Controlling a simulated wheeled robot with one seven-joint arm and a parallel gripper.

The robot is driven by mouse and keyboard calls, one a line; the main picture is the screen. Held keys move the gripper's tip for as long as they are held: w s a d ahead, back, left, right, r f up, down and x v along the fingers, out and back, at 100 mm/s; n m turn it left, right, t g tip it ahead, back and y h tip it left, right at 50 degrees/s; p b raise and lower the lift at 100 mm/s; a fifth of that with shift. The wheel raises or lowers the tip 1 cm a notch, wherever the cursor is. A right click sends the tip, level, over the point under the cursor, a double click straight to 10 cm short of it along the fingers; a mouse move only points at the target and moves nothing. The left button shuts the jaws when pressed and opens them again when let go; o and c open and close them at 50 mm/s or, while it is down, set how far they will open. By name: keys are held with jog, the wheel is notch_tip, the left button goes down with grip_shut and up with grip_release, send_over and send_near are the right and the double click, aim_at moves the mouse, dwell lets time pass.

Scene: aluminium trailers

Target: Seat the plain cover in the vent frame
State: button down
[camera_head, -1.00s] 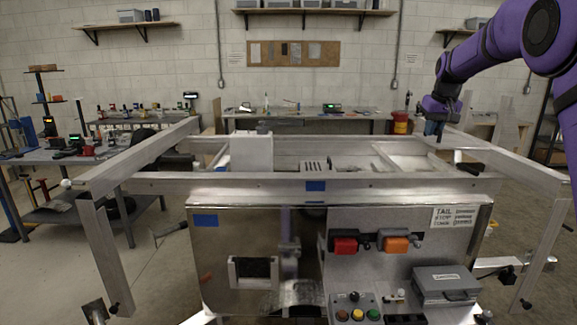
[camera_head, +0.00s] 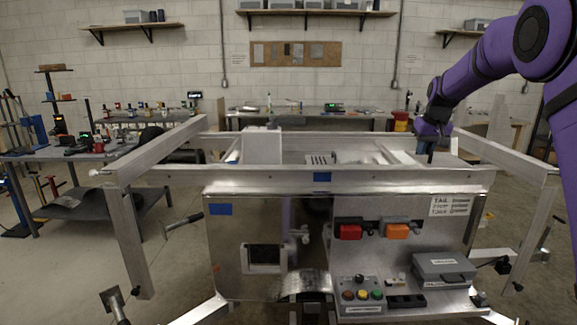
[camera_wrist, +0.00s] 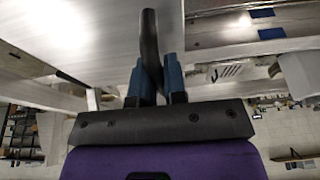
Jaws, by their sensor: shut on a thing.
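The vent frame (camera_head: 247,260) is a pale square frame around a dark opening, low on the left metal panel of the trailer front. My gripper (camera_head: 431,157) is at the right, above the trailer's top rails, well up and right of the vent frame. In the wrist view, its two blue fingers (camera_wrist: 156,66) are shut on a thin dark piece (camera_wrist: 149,35). The piece sticks out past the fingertips and is slightly bent. It may be the plain cover seen edge-on; I cannot tell. No other plain cover is clear in view.
The trailer's front rail (camera_head: 390,180) crosses between my gripper and the vent frame. Red and orange lamps (camera_head: 350,231), a button box (camera_head: 362,295) and a grey case (camera_head: 443,269) are right of the frame. A hammer-like tool (camera_head: 183,226) juts out at left.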

jog(key=s+a+f, duration=0.3)
jog(key=s+f, duration=0.3)
jog(key=f, duration=0.5)
jog(key=s+a+f, duration=0.4)
jog(key=s+f, duration=0.2)
jog(key=f, duration=0.6)
jog(key=s+a+f, duration=0.3)
jog(key=s+f, duration=0.3)
jog(key=f, duration=0.6)
jog(key=shift+a+f, duration=0.15)
jog(key=shift+a, duration=0.1)
